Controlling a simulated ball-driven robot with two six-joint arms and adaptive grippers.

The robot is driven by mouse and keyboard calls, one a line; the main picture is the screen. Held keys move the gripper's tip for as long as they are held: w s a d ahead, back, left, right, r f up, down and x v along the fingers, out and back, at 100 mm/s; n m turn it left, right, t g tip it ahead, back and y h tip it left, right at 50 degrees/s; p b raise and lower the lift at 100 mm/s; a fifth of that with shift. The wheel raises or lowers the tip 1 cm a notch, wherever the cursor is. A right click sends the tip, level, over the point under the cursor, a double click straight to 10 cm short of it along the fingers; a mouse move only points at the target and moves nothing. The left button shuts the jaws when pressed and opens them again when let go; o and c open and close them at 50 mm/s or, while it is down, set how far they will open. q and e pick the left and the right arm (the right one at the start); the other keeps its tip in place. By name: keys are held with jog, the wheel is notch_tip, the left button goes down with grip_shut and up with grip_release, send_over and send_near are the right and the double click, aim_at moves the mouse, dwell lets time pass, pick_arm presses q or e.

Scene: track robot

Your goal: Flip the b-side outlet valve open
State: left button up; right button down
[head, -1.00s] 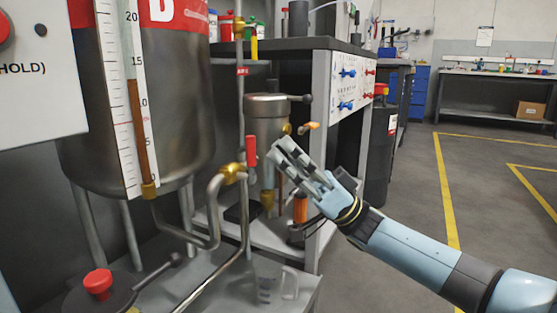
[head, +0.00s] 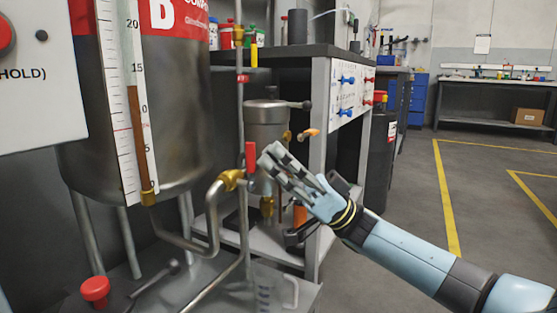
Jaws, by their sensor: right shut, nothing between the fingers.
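The B tank (head: 175,110) is a large steel vessel with a red "B" label, at the left of the head view. Its outlet pipe runs to a brass valve (head: 232,179) with a short red lever handle (head: 250,156), which stands upright. My right gripper (head: 267,157) is shut and empty. Its fingertips are just to the right of the red handle, pointing left; I cannot tell whether they touch it. My left gripper is not in view.
A steel canister (head: 266,125) with an orange-handled tap (head: 309,133) stands behind my right gripper. A vertical pipe (head: 241,100) rises behind the valve. A red knob (head: 95,289) sits low at left. Open floor (head: 400,215) lies to the right.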

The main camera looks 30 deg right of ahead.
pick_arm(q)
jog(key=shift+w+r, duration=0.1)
pick_arm(e)
jog(key=shift+n+g, duration=0.3)
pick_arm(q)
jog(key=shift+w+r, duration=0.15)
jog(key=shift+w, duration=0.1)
pick_arm(e)
jog(key=shift+s+a+r+n+g, duration=0.1)
jog(key=shift+n+g, duration=0.4)
